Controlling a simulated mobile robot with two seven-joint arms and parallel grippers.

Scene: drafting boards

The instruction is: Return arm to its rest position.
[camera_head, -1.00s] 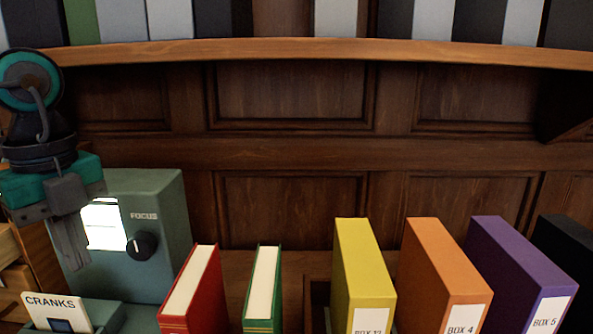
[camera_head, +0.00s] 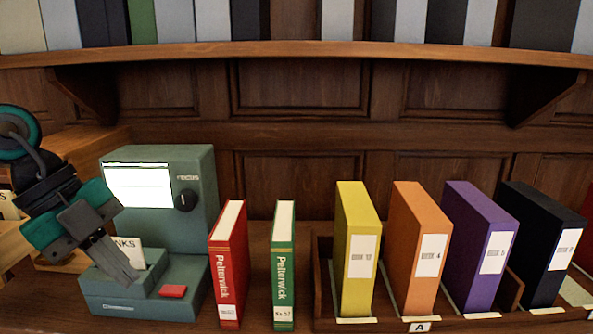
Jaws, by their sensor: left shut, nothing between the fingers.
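My left gripper (camera_head: 122,268) comes in from the left edge, teal and dark grey. Its fingers are shut and empty, pointing down and right. They are in front of a grey-green machine (camera_head: 200,225) with a lit white screen (camera_head: 139,187) and a black knob (camera_head: 186,200). A white card (camera_head: 131,250) stands in the machine's lower front part, partly hidden by the fingers. I cannot tell whether the fingers touch the machine. My right gripper is not in view.
A red book (camera_head: 229,265) and a green book (camera_head: 283,265) stand right of the machine. A wooden tray (camera_head: 323,285) holds yellow (camera_head: 358,240), orange (camera_head: 416,240), purple (camera_head: 480,240) and black (camera_head: 543,240) boxes. A shelf (camera_head: 300,53) runs above with several binders.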

